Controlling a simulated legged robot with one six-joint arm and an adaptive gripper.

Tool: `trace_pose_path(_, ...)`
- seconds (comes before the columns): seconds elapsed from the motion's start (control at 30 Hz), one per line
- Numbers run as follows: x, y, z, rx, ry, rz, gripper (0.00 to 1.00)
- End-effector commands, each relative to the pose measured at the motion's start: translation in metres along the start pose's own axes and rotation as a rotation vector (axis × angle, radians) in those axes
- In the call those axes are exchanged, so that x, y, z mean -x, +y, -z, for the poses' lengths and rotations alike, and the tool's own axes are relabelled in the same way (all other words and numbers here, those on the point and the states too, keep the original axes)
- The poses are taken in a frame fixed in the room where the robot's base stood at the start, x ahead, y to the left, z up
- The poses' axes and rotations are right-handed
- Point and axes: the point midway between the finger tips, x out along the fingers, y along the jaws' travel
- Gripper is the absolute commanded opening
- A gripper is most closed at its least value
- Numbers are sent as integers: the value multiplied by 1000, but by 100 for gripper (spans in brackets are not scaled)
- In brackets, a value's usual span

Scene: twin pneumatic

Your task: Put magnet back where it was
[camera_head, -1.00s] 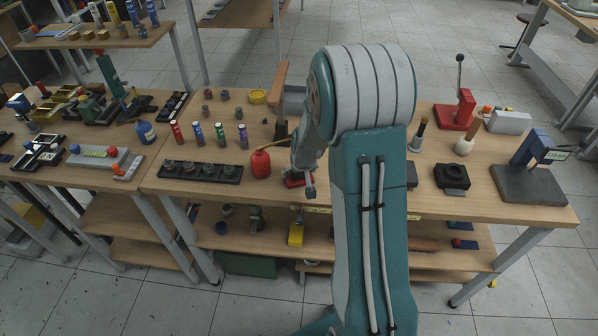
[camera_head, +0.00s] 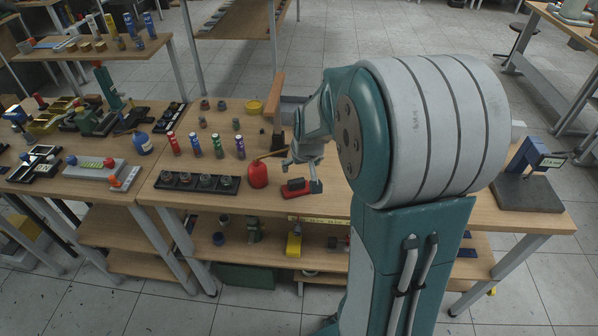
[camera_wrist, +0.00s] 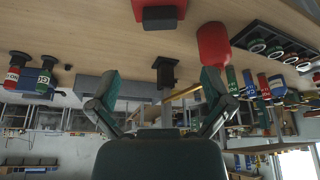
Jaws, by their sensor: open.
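A small red block with a dark part (camera_head: 296,187), which looks like the magnet, lies on the wooden table (camera_head: 400,215) near its front edge. In the wrist view, which is upside down, a red and dark block (camera_wrist: 160,14) shows at the top edge, partly cut off. My gripper (camera_head: 302,170) is just above and behind this block in the head view. Its two fingers stand apart in the wrist view (camera_wrist: 160,88), with nothing held between them. I cannot tell whether a finger touches the block.
A red oil can (camera_head: 257,174) with a long spout stands close left of my gripper. A black rack (camera_head: 197,182) and several coloured cylinders (camera_head: 195,145) are farther left. A blue device on a dark base (camera_head: 527,192) stands at the right. My arm hides the table's middle right.

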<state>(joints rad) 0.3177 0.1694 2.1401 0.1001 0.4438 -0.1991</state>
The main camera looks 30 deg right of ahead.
Motion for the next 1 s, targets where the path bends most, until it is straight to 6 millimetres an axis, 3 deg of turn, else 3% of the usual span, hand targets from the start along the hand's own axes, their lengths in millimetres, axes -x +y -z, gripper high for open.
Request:
trace_pose_path(0.13,24,-12,-4,17,12,8,100)
trace_pose_path(0.27,68,-35,-19,48,32,24,100)
trace_pose_path(0.6,165,-78,-88,128,71,62,100)
trace_pose_path(0.8,201,-90,-137,165,92,80,100)
trace_pose_path(1.0,214,-91,-163,181,99,87,100)
